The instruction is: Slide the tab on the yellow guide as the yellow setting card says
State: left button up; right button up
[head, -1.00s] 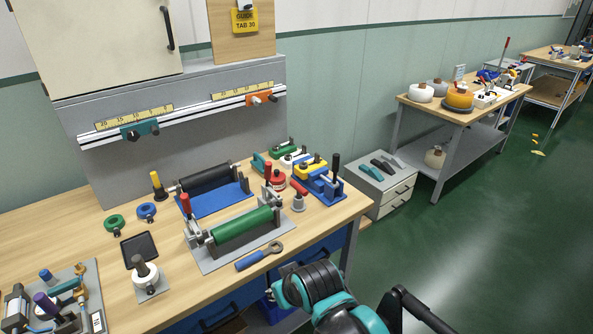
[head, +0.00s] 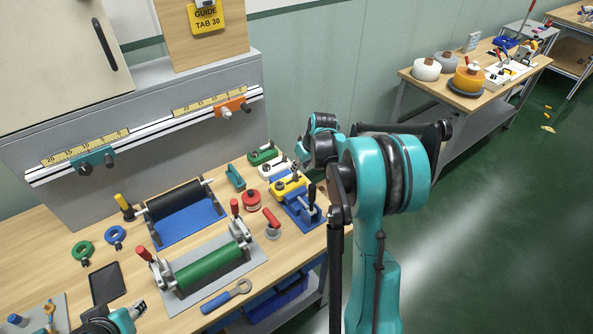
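The yellow setting card (head: 206,17) reads "GUIDE TAB 30" on a wooden board at the top. Below it a pale rail (head: 150,124) runs along the grey panel with two yellow scale strips. A teal tab (head: 95,160) with dark knobs sits at the left scale (head: 85,147), and an orange tab (head: 231,107) sits by the right end of the right scale (head: 209,98). My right gripper (head: 303,156) is beyond my raised forearm, right of the rail and apart from both tabs; its fingers are unclear. My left gripper (head: 137,308) is low at the left edge of the bench, its fingers too small to read.
The wooden bench (head: 150,285) holds a green roller (head: 208,264), a black roller on a blue base (head: 187,222), a blue clamp (head: 304,210) and a blue-handled wrench (head: 215,301). The space directly in front of the rail looks clear above the bench.

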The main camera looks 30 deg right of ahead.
aim_at(295, 176)
jog(key=b+x, duration=0.1)
jog(key=x, duration=0.5)
jog(key=shift+w+f, duration=0.15)
jog(key=shift+f, duration=0.2)
jog(key=shift+c, duration=0.4)
grip_shut()
